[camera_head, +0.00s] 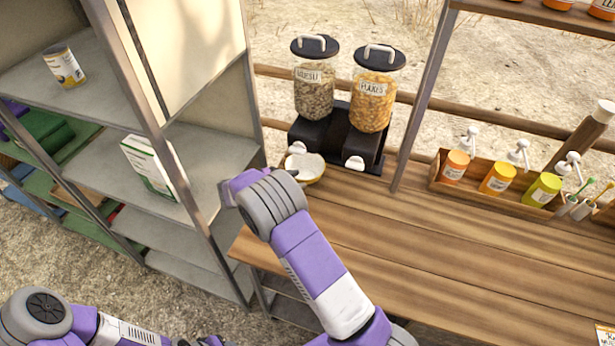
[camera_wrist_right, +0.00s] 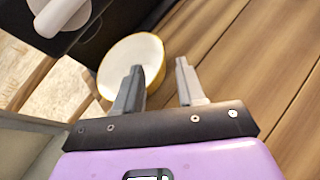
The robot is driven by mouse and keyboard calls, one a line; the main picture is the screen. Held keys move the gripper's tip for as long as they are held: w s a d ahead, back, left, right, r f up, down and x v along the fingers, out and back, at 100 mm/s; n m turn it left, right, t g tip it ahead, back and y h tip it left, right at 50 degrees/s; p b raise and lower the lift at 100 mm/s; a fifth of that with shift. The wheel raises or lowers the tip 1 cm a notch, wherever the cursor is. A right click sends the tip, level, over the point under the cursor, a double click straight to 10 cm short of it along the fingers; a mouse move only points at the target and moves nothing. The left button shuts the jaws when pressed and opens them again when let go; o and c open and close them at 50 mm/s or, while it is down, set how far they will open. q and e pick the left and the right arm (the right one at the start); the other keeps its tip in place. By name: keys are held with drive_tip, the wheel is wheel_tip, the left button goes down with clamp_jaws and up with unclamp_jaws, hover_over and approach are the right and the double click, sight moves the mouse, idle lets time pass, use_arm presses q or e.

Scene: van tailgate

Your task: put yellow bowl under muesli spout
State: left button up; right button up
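The yellow bowl (camera_head: 311,168), white inside, stands upright on the wooden counter just in front of the muesli side of the dispenser. It also shows in the right wrist view (camera_wrist_right: 122,62). The muesli container (camera_head: 313,92) sits on a black base, with a white spout knob (camera_head: 297,147) low at its front, close to the bowl. My right gripper (camera_wrist_right: 158,82) is open at the bowl's near rim; one finger overlaps the bowl and the other is outside it. Contact cannot be told. In the head view my right wrist hides the fingers. My left gripper is out of view.
The flakes container (camera_head: 373,100) stands right of the muesli on the same black base (camera_head: 362,150). A wooden box (camera_head: 447,187) of pump bottles is further right. A grey shelf (camera_head: 205,150) with a carton is close on the left. The counter (camera_head: 440,255) in front is clear.

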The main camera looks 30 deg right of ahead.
drive_tip(key=shift+v, duration=1.9)
